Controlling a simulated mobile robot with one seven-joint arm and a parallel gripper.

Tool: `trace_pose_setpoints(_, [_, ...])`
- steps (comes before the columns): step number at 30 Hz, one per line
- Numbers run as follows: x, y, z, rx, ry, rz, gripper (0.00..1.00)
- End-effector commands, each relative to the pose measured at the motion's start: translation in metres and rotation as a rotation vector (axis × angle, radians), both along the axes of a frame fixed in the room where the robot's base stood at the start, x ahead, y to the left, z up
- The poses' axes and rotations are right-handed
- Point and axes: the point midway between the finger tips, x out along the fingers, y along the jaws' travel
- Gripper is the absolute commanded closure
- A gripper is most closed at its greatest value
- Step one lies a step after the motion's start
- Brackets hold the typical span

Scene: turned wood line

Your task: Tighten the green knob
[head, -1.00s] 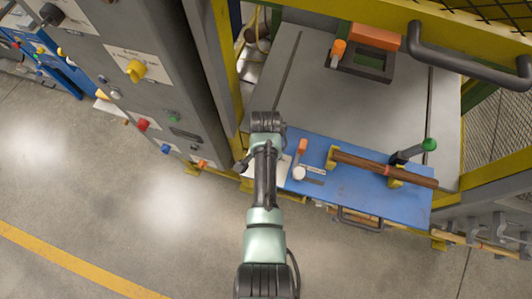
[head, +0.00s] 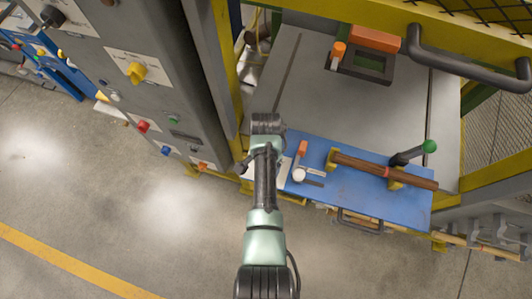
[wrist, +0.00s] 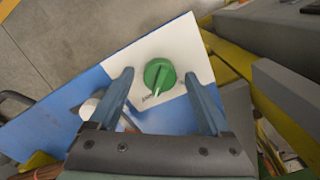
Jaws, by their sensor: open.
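The green knob (wrist: 158,76) shows in the wrist view, on a white patch (wrist: 185,50) at the corner of the blue board (wrist: 65,103). It is round, with a raised grip bar across it. My gripper (wrist: 159,84) is open, with one finger on each side of the knob in this view. Gaps show between the knob and both fingers. I cannot tell how far the fingertips are above the board. In the head view my arm hides the knob and the fingers.
A dark wooden spindle (head: 372,167) rests on yellow supports on the board. A green-balled lever (head: 429,146) stands behind it. A white disc (head: 299,175) and an orange handle (head: 303,148) are near my arm. A grey control panel (head: 155,50) stands to the left.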

Motion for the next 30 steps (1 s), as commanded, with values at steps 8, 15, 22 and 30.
trace_pose_setpoints(8, [0.000,0.000,0.028,0.000,-0.004,0.000,0.19])
trace_pose_setpoints(15, [0.001,0.000,0.075,0.000,-0.005,0.000,0.19])
trace_pose_setpoints(22, [0.001,0.000,0.114,0.000,-0.005,0.000,0.19])
trace_pose_setpoints(30, [0.000,0.000,0.129,0.000,-0.001,0.000,0.19])
